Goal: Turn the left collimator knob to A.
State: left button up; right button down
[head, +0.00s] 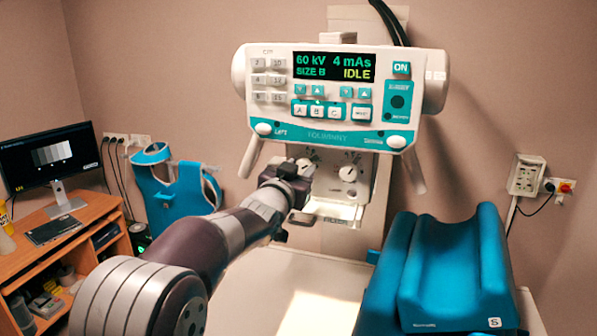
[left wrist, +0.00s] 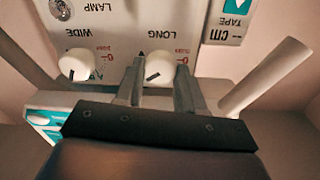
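The left collimator knob (left wrist: 160,65) is white and round, with a dark pointer mark slanting to the lower left in the upside-down left wrist view. It sits by the LONG label. My left gripper (left wrist: 159,80) has one finger on each side of it, with a slight gap seeming to show, so it looks open around the knob. In the head view my left gripper (head: 300,172) covers this knob. The right knob (head: 348,173), by the WIDE label, is free; it also shows in the left wrist view (left wrist: 73,66). Letters around the left knob are mostly hidden. My right gripper is out of view.
The console (head: 340,95) with its IDLE display hangs above the knobs, with a handle (head: 250,157) at its left and another (head: 413,172) at its right. A white table lies below. A blue cushion (head: 450,260) stands at the right, a desk with monitor (head: 48,160) at the left.

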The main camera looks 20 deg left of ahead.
pick_arm(q)
jog(key=shift+f, duration=0.1)
jog(key=n+b, duration=0.1)
jog(key=n, duration=0.2)
jog(key=shift+f+n, duration=0.15)
jog(key=shift+n, duration=0.25)
jog(key=n+b, duration=0.1)
jog(key=n, duration=0.4)
jog(key=shift+n, duration=0.3)
dwell(0.5)
jog(key=o, duration=1)
jog(key=shift+o, duration=0.2)
jog(key=shift+w+d, duration=0.1)
jog(key=shift+w, duration=0.05)
